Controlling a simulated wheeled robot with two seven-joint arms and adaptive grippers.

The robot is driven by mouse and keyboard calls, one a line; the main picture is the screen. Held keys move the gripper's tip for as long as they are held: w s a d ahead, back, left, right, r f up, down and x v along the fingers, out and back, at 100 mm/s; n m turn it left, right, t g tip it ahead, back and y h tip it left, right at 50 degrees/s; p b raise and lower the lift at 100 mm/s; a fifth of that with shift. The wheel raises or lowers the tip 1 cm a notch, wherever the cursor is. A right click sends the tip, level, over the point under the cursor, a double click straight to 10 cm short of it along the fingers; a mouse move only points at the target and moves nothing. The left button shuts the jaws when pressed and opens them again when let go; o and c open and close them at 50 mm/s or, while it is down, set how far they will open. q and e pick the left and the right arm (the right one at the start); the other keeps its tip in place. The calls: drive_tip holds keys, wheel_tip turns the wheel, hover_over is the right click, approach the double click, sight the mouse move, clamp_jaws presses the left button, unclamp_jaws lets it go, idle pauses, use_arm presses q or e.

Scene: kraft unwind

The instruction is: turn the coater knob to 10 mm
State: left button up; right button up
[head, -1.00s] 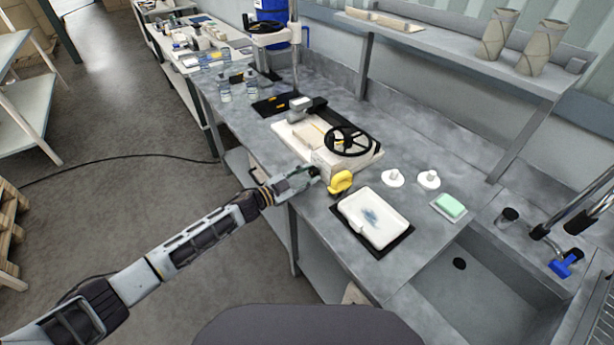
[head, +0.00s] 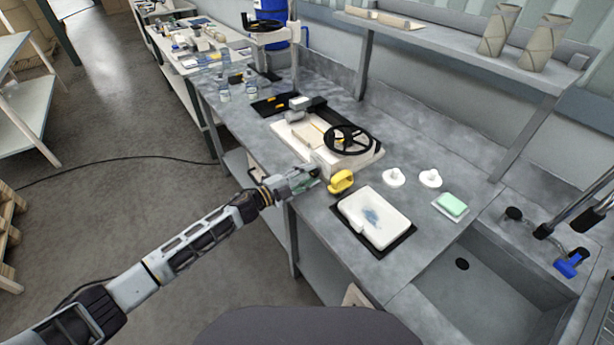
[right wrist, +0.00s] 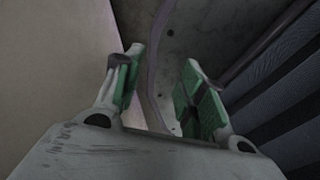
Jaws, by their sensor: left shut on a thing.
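The coater (head: 326,158) is a cream machine on the grey bench, with a black handwheel (head: 348,139) on top. My left gripper (head: 314,177) reaches in from the left to the coater's near left corner. Its jaws are shut on a small dark part there, which I take to be the coater knob. The fingers cover most of the knob, and no scale or mm reading can be made out. My right gripper (right wrist: 160,72) shows only in the right wrist view, its green-padded fingers apart and nothing between them.
A yellow-handled tool (head: 341,182) stands just right of my left gripper. A white tray (head: 374,218) lies on a black mat nearby. Two white round pieces (head: 393,177), a green sponge (head: 452,204) and a sink (head: 470,275) are farther right. A shelf (head: 455,58) overhangs the back.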

drive_tip(key=shift+d, duration=0.15)
use_arm(q)
drive_tip(key=o, duration=1)
drive_tip(key=shift+c, duration=0.2)
drive_tip(key=shift+o, duration=0.6)
drive_tip(key=shift+s, duration=0.1)
use_arm(e)
drive_tip(key=shift+d, duration=0.3)
use_arm(q)
drive_tip(key=shift+f, duration=0.15)
use_arm(e)
drive_tip(key=shift+a, duration=0.2)
use_arm(q)
drive_tip(key=shift+n, duration=0.5)
use_arm(e)
drive_tip(key=shift+r, duration=0.2)
